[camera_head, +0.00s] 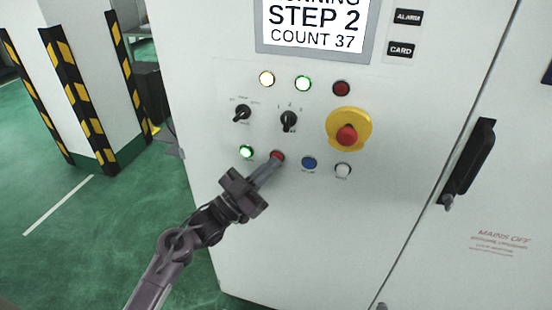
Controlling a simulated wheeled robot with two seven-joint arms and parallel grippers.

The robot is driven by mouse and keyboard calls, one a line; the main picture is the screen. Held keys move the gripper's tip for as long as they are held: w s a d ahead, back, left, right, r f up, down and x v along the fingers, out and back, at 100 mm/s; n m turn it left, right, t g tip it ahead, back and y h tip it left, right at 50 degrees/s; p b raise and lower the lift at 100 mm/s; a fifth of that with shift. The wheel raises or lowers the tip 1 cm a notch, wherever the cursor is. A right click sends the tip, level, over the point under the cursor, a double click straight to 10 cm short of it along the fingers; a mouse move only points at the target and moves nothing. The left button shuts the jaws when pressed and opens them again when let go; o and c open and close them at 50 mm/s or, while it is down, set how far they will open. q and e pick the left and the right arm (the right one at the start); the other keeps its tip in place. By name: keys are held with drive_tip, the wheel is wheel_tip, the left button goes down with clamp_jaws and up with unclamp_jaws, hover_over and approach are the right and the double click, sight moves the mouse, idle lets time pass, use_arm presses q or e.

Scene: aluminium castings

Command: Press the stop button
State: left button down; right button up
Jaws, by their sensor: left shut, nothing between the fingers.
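A small red button (277,155) sits in the lower button row of the white cabinet, between a lit green button (246,152) and a blue button (309,163). My left gripper (275,163) comes in from the lower left. It is shut and empty, with its fingertips at the red button and covering its lower part. I cannot tell whether the tips touch it or press it in. The button's label is hidden or too small to read. My right gripper is out of view.
A large red emergency mushroom knob (347,135) on a yellow plate is to the upper right. A white button (343,171), two black selector switches (242,112) and indicator lamps (303,83) are nearby. The screen (318,25) reads STEP 2, COUNT 37. A door handle (468,162) is at right.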

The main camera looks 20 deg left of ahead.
use_arm(q)
drive_tip(key=shift+w, duration=0.15)
idle(0.4)
drive_tip(key=shift+s+p, duration=0.35)
drive_tip(key=shift+s, duration=0.5)
drive_tip(key=s+p, duration=0.2)
drive_tip(key=s, duration=0.3)
drive_tip(key=shift+a, duration=0.15)
drive_tip(key=shift+f, duration=0.1)
idle(0.4)
